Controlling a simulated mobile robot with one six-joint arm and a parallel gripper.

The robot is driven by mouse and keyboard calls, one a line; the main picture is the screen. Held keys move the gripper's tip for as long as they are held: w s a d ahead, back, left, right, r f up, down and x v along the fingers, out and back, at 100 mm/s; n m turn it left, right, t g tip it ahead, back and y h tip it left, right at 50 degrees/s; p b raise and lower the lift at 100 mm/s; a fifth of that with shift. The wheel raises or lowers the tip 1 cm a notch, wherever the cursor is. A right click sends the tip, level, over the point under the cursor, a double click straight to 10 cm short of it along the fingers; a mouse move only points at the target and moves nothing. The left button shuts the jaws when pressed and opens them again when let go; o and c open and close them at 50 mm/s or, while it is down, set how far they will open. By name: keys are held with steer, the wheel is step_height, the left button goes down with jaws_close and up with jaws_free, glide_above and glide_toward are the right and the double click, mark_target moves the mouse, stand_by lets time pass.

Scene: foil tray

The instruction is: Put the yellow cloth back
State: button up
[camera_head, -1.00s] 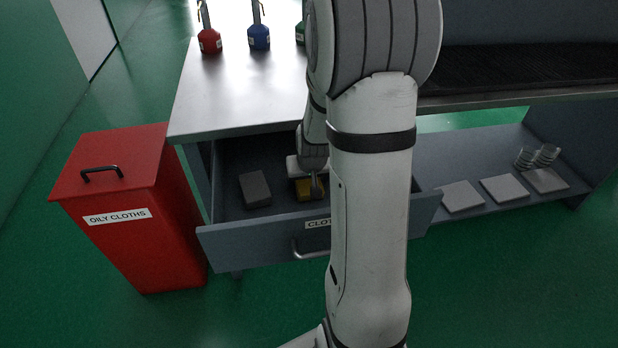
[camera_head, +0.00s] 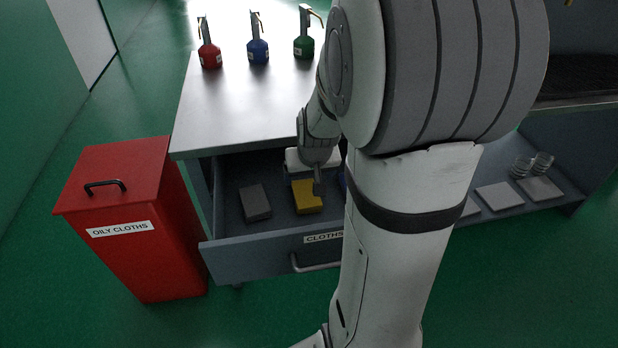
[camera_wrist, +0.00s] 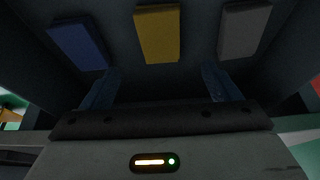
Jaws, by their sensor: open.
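The yellow cloth (camera_head: 307,197) is a folded block lying in the open drawer (camera_head: 270,245) labelled CLOTHS. A grey cloth (camera_head: 255,203) lies to its left in the head view. In the wrist view the yellow cloth (camera_wrist: 158,33) lies between a blue cloth (camera_wrist: 79,43) and the grey cloth (camera_wrist: 243,31), all apart. My gripper (camera_head: 317,185) is over the drawer, just above or behind the yellow cloth. In the wrist view its fingers (camera_wrist: 160,88) are spread wide with nothing between them. The blue cloth is mostly hidden by my arm in the head view.
A red OILY CLOTHS bin (camera_head: 125,215) with a closed lid stands left of the drawer. Red, blue (camera_head: 259,45) and green bottles stand on the bench top (camera_head: 225,110). Grey pads (camera_head: 500,195) and clear cups (camera_head: 532,165) are on the lower shelf at right.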

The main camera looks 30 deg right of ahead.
steer(key=s+a+r+n+g+y, duration=0.1)
steer(key=s+a+r, duration=0.5)
steer(key=s+a, duration=0.6)
steer(key=s+n+g, duration=0.1)
steer(key=s+n, duration=0.1)
steer(key=s, duration=0.1)
steer(key=shift+a+g, duration=0.4)
steer(key=shift+w, duration=0.1)
step_height(320, 180, up, 20)
steer(key=t+p, duration=0.1)
steer(key=p, duration=1.7)
steer(key=shift+r, duration=0.1)
